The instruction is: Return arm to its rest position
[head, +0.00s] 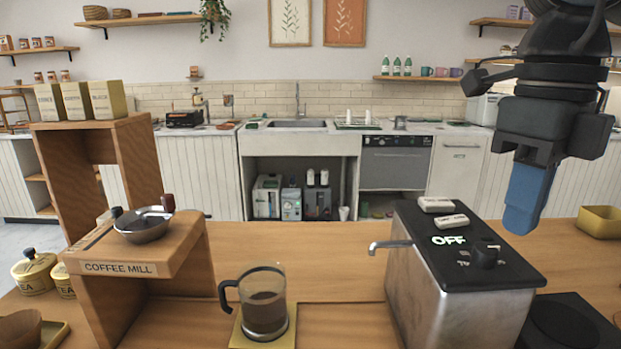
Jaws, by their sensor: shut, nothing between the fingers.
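My gripper (522,205) hangs at the upper right of the head view, with its blue fingers pointing down. The fingers are together with nothing between them. It appears above the right side of the metal machine and apart from it, though the exact depth is hard to judge. The rest of my arm runs up out of the picture at the top right.
A metal machine (440,305) showing "OFF" stands on the wooden counter (340,262). A glass jug (264,318) with brown contents is left of it. A coffee mill stand (118,268) holds a metal bowl (143,226). A yellow tray (600,221) sits at right.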

